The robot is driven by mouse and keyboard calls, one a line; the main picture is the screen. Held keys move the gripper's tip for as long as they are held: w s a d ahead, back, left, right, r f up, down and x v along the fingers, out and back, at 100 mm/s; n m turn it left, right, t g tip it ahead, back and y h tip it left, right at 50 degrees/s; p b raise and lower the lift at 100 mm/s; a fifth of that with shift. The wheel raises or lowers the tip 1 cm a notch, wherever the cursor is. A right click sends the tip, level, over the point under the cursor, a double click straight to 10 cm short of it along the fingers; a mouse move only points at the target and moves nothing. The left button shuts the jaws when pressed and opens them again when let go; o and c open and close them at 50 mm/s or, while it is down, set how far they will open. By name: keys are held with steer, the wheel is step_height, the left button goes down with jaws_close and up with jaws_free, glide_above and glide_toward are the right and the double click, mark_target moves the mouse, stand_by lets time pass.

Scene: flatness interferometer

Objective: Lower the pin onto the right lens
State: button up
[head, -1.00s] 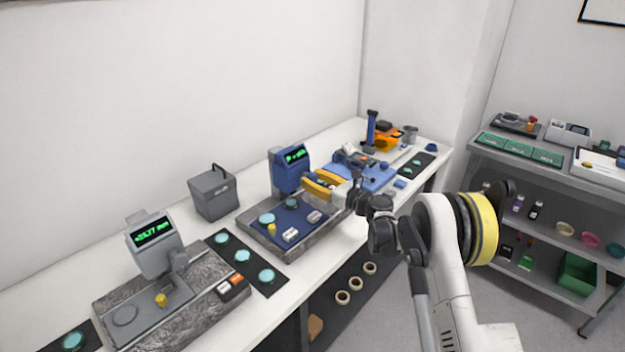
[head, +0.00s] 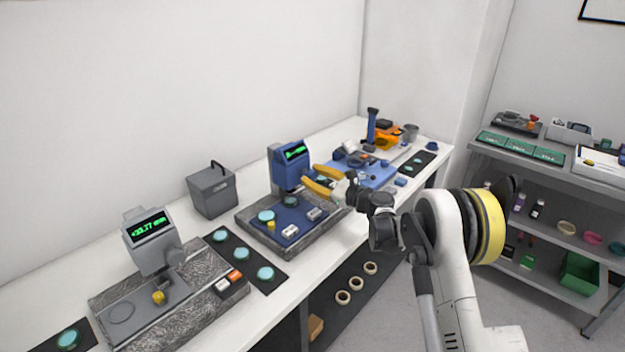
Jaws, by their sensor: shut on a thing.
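The blue gauge (head: 287,171) with a green-lit display stands at the back of a grey stone base with a dark blue plate. The right lens (head: 290,202), a small dark teal disc, lies on that plate below the gauge head. The left lens (head: 266,216) is a lighter teal disc on the same plate. My gripper (head: 307,176), with yellow-orange fingers, reaches in from the right at the gauge's side, above and right of the right lens. It is shut on a small part of the gauge there. The held part and the pin's tip are too small or hidden to make out.
A yellow knob (head: 271,226) and white blocks (head: 290,231) sit at the plate's front. A grey gauge (head: 152,243) stands at the left, with a dark mat (head: 248,279) of teal discs between. A blue tray (head: 375,174) lies to the right.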

steer(key=n+b, duration=0.1)
steer(key=n, duration=0.3)
steer(key=shift+a+f+n+b, duration=0.1)
steer(key=shift+n+b, duration=0.2)
steer(key=shift+b, duration=0.05)
steer(key=n+b, duration=0.1)
steer(key=n, duration=0.2)
steer(key=shift+n, duration=0.3)
steer(key=n+b, duration=0.1)
steer(key=n, duration=0.3)
steer(key=shift+f+n+b, duration=0.1)
steer(key=shift+n+b, duration=0.25)
steer(key=shift+n, duration=1.75)
steer(key=o, duration=1.2)
steer(key=shift+c, duration=0.2)
steer(key=shift+s, duration=0.1)
